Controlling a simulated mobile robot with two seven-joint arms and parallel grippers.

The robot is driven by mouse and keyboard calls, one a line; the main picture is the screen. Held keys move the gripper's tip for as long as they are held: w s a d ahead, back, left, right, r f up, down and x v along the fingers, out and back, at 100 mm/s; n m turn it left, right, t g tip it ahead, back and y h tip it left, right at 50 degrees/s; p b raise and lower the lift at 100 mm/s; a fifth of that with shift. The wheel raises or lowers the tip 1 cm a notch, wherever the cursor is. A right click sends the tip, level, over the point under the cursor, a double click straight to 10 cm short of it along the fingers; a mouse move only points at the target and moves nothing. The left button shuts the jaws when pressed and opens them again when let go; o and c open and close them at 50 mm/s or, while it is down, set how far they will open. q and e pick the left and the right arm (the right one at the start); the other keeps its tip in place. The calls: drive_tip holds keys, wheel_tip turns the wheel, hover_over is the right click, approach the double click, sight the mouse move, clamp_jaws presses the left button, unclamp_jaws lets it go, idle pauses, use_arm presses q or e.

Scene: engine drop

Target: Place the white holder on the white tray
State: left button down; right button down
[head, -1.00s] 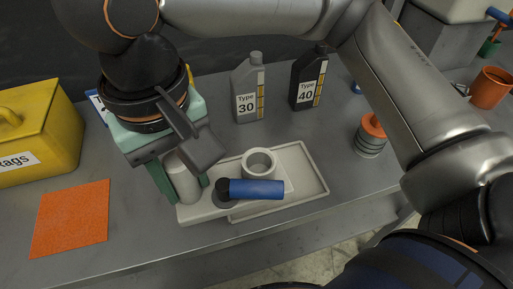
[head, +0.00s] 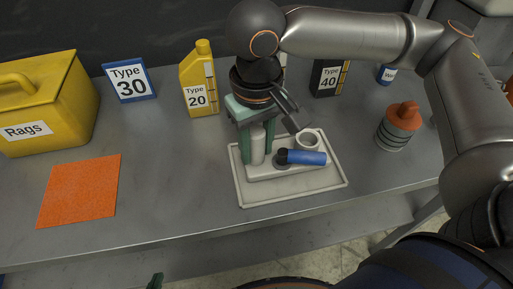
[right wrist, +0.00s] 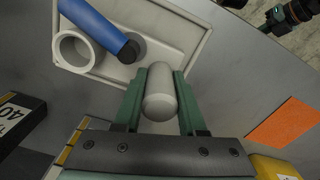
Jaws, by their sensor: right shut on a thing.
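The white holder (head: 293,171) is a flat base with an upright post, a round cup and a blue cylinder with a black end lying across it. My right gripper (head: 257,158) is shut on the holder's post, which also shows between its fingers in the right wrist view (right wrist: 160,98). The holder is within the rim of the white tray (head: 290,201); I cannot tell whether its base touches the tray floor. A small green tip of my left gripper (head: 155,281) shows at the bottom edge of the head view; its opening is hidden.
A yellow rags box (head: 45,105) and an orange cloth (head: 80,190) are at the left. A yellow Type 20 bottle (head: 199,85), a Type 30 sign (head: 130,83) and a Type 40 bottle (head: 328,78) stand behind. An orange-topped part (head: 399,125) is at the right.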

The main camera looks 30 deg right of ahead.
drive_tip(key=shift+f, duration=0.3)
drive_tip(key=c, duration=0.9)
unclamp_jaws()
drive_tip(key=shift+f, duration=0.15)
drive_tip(key=shift+c, duration=0.2)
drive_tip(key=o, duration=0.5)
drive_tip(key=shift+c, duration=0.2)
